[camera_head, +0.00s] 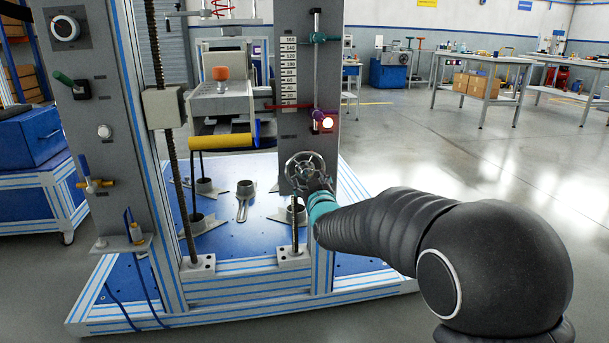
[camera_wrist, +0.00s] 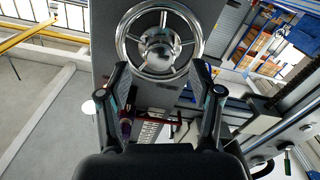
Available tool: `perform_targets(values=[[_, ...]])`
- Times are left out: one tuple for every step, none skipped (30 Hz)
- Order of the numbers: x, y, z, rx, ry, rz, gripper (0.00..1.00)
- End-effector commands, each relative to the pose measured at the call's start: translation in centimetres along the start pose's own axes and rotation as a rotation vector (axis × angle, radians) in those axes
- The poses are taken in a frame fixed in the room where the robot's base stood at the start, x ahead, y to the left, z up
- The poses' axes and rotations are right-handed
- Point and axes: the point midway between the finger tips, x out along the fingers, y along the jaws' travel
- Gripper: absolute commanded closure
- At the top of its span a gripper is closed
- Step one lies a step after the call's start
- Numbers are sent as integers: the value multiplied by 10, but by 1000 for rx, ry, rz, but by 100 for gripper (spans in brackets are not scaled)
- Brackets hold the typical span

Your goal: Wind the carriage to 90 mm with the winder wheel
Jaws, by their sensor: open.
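The winder wheel (camera_head: 305,170) is a chrome spoked handwheel low on the grey right-hand column. It also shows in the wrist view (camera_wrist: 160,42), face-on at the top, with a round hub. My gripper (camera_wrist: 161,70) is open, its two fingers apart at the wheel's lower left and lower right rim; I cannot tell whether they touch it. In the head view my gripper (camera_head: 318,190) is at the wheel, its fingers hard to make out. The carriage (camera_head: 222,104) is a grey block with a yellow roller. The scale (camera_head: 289,75) has a red pointer (camera_head: 287,106) near its lower end.
A lit round button (camera_head: 327,122) and a rod with a teal clamp (camera_head: 318,38) are on the column above the wheel. A threaded post (camera_head: 295,225) stands close to my arm. Open floor is at the right.

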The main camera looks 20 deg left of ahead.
Motion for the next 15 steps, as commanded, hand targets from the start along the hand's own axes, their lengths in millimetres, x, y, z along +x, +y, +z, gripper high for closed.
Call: perform_targets(values=[[0, 0, -1, 0, 0, 0, 35], [0, 0, -1, 1, 0, 0, 35], [0, 0, -1, 1, 0, 0, 35], [0, 0, 0, 1, 0, 0, 35], [0, 0, 0, 0, 0, 0, 35], [0, 0, 0, -7, 0, 0, 35], [0, 0, 0, -19, 0, 0, 35], [0, 0, 1, -37, 0, 0, 35], [0, -1, 2, -69, 0, 0, 35], [0, -1, 2, -98, 0, 0, 35], [0, -1, 2, -129, 0, 0, 35], [0, -1, 2, -169, 0, 0, 35], [0, -1, 2, -197, 0, 0, 35], [0, -1, 2, -222, 0, 0, 35], [0, 0, 1, -250, 0, 0, 35]])
